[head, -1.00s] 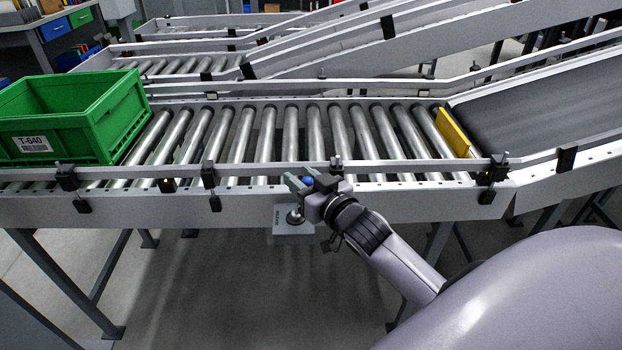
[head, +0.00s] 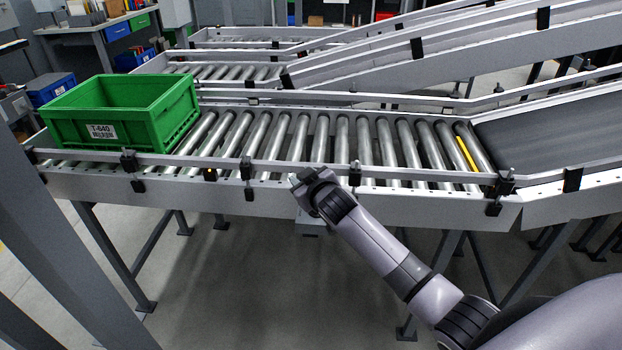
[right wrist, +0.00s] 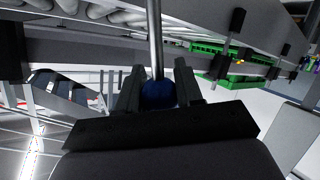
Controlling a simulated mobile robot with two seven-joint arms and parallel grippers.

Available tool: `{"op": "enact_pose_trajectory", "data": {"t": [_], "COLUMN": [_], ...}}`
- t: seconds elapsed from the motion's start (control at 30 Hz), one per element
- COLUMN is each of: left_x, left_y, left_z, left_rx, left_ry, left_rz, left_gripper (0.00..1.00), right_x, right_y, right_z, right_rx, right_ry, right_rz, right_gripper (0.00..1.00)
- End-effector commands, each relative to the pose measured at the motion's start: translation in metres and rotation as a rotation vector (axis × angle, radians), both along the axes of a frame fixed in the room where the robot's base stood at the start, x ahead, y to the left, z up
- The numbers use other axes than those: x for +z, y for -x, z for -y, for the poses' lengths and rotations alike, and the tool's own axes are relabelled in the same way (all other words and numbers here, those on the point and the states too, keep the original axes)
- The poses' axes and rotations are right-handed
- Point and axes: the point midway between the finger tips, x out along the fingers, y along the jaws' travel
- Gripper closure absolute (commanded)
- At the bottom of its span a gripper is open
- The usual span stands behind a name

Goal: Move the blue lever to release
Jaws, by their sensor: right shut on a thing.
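The blue lever shows in the right wrist view as a round blue knob (right wrist: 158,95) on a straight metal rod (right wrist: 154,40). My right gripper (right wrist: 158,88) is shut on the knob, with one finger on each side. In the head view this gripper (head: 303,187) is at the conveyor's front side rail, and the knob is hidden there. A grey box (head: 308,228) shows partly below it. A yellow stop plate (head: 466,153) shows as a thin strip between rollers at the right end. My left gripper is not in view.
A green crate (head: 122,112) labelled T-640 sits on the left end of the roller conveyor (head: 300,140). The rollers between it and the yellow plate are clear. A dark belt (head: 555,120) rises at the right. Support legs stand below.

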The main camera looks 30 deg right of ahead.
Motion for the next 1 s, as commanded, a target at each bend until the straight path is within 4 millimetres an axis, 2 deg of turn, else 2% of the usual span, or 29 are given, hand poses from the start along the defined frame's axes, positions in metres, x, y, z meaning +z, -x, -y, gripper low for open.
{"op": "enact_pose_trajectory", "data": {"t": [0.03,0.17,0.8,0.83,0.9,1.0], "left_x": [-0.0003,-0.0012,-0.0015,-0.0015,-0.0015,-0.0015], "left_y": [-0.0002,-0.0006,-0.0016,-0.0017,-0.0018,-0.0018], "left_z": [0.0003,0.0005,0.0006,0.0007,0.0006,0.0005], "left_rx": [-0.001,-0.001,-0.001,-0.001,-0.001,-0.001], "left_ry": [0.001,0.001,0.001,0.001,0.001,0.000], "left_rz": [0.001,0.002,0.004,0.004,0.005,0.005], "left_gripper": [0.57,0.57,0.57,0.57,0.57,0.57], "right_x": [0.0015,-0.0007,-0.0050,-0.0050,-0.0053,-0.0054], "right_y": [-0.0022,-0.0043,-0.0056,-0.0055,-0.0054,-0.0054], "right_z": [-0.0059,-0.0095,-0.0118,-0.0118,-0.0117,-0.0111], "right_rx": [0.006,0.006,0.004,0.004,0.004,0.003], "right_ry": [-0.007,-0.008,-0.009,-0.009,-0.008,-0.007], "right_rz": [0.008,0.009,0.004,0.004,0.003,0.003], "right_gripper": [0.94,0.94,0.94,0.61,0.40,0.40]}}
